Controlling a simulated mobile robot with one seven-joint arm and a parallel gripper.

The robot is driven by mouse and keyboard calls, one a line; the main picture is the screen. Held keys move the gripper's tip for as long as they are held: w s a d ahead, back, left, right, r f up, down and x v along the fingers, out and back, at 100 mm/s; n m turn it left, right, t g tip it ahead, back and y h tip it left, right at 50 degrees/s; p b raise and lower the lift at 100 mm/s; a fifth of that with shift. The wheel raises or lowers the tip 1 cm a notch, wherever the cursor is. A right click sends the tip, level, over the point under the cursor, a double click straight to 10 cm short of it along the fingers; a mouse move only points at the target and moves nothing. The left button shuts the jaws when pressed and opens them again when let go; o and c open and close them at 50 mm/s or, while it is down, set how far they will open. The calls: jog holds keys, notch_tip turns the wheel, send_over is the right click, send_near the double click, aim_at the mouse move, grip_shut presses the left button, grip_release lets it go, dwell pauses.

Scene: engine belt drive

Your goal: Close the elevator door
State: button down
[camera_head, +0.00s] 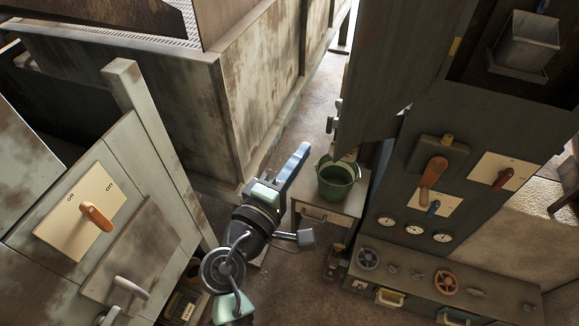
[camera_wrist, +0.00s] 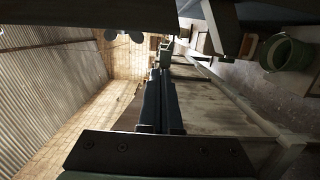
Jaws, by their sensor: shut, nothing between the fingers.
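My gripper (camera_head: 302,150) reaches forward from the lower middle of the head view, its blue fingers together and empty. In the wrist view the two dark fingers (camera_wrist: 161,75) lie side by side, pointing up the picture. A tall worn pale metal panel (camera_head: 270,85) stands just beyond and left of the gripper in the head view. A dark tall panel (camera_head: 395,70) hangs at an angle at the upper right of centre. I cannot tell for certain which panel is the elevator door. No contact between the gripper and either panel is clear.
A green bucket (camera_head: 335,182) stands on a small pale cabinet (camera_head: 325,208) right of my gripper. A control cabinet with an orange lever (camera_head: 432,172) and gauges is at right. A lever panel (camera_head: 75,215) stands at left. Bare floor (camera_head: 308,115) shows between the panels.

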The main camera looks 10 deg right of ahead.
jog(key=d, duration=0.1)
jog(key=d+p, duration=0.1)
jog(key=d, duration=0.1)
jog(key=d+p, duration=0.1)
jog(key=shift+s+d, duration=0.15)
jog(key=shift+s, duration=0.25)
jog(key=shift+s, duration=0.15)
